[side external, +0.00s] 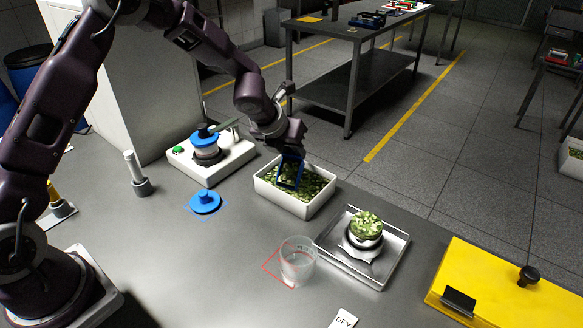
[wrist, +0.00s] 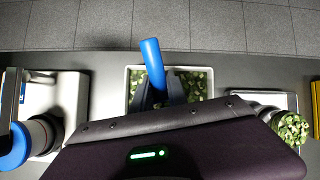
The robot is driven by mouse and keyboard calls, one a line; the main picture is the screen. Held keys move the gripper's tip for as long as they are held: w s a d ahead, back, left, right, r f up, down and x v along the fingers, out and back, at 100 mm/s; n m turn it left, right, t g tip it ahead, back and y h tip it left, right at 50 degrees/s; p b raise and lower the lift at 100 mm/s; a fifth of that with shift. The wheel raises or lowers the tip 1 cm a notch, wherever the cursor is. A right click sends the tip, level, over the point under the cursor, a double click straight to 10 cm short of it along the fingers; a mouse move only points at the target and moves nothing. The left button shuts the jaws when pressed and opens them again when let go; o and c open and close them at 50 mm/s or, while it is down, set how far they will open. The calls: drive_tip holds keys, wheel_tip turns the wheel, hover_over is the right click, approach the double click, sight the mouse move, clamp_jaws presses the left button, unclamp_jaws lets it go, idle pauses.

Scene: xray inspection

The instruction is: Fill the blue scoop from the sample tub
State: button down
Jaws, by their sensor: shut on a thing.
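The sample tub (side external: 268,193) is a white rectangular box filled with green and pale chopped bits, near the table's middle. It also shows in the wrist view (wrist: 205,70). My gripper (side external: 288,152) is above the tub, pointing down, and is shut on the blue scoop. In the side view the blue scoop (side external: 289,172) hangs below the fingers at the tub's contents. In the wrist view its blue handle (wrist: 152,62) sticks up between the fingers. The scoop's lower end is partly hidden, and I cannot tell whether it holds any bits.
Right of the tub, a metal tray (side external: 325,240) holds a cup heaped with green bits (side external: 366,224). A clear beaker (side external: 297,262) stands in front, near a red outline. A blue lid (side external: 205,202) lies left. A white device (side external: 212,168) stands behind it; a yellow box (side external: 490,285) is far right.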

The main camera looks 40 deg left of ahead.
drive_tip(key=shift+r, duration=0.1)
drive_tip(key=shift+w+a+r, duration=0.15)
drive_tip(key=shift+r, duration=0.15)
drive_tip(key=shift+r+g+h, duration=0.6)
drive_tip(key=shift+r+g, duration=1.1)
drive_tip(key=shift+r, duration=2.4)
